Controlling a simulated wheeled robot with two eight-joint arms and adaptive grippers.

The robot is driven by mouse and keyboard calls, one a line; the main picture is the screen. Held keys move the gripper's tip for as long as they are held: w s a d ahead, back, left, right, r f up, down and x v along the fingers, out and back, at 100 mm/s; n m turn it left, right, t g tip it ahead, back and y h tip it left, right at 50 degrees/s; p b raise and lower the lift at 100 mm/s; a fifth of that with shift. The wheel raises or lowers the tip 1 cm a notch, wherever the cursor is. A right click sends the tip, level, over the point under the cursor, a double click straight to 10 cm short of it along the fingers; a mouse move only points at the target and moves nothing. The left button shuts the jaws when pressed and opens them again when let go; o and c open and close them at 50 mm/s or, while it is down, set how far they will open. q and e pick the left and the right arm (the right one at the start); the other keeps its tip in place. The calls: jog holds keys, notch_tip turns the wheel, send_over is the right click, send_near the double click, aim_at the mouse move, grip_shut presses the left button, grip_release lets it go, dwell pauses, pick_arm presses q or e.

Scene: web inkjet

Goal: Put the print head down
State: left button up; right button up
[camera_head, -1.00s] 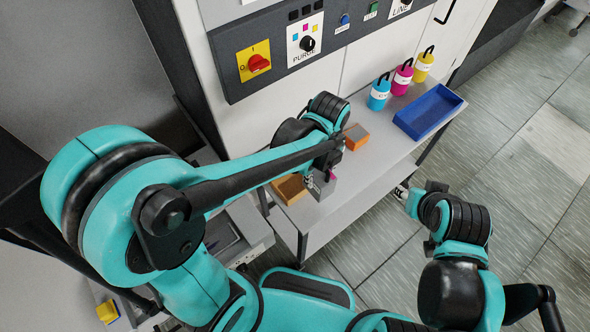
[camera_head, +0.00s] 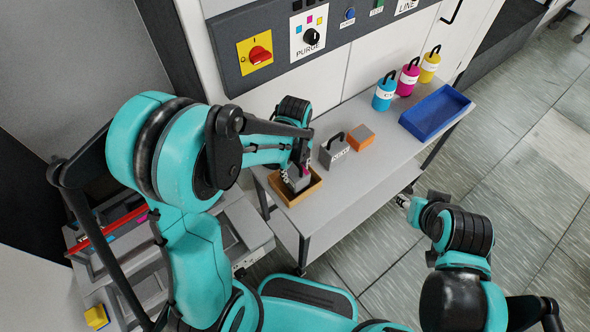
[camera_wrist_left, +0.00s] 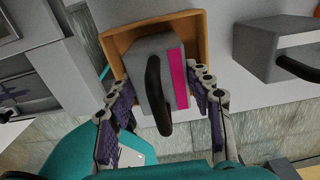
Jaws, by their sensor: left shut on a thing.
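The print head is a grey block with a magenta stripe and a black loop handle. In the left wrist view the print head (camera_wrist_left: 172,60) sits between the fingers of my left gripper (camera_wrist_left: 160,105), over or inside an orange-brown open tray (camera_wrist_left: 125,42). In the head view my left gripper (camera_head: 300,165) is shut on the print head (camera_head: 297,182) at the tray (camera_head: 313,187). Whether the block touches the tray floor is hidden. My right gripper (camera_head: 408,201) is at the right, away from the shelf; its fingers are too small to judge.
Another grey block with a black handle (camera_head: 333,152) stands on the shelf beside the tray, with an orange block (camera_head: 361,137) farther along. The shelf front (camera_head: 385,165) is bare.

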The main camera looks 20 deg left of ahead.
pick_arm(q)
jog(key=shift+f, duration=0.1)
jog(key=o, duration=1.4)
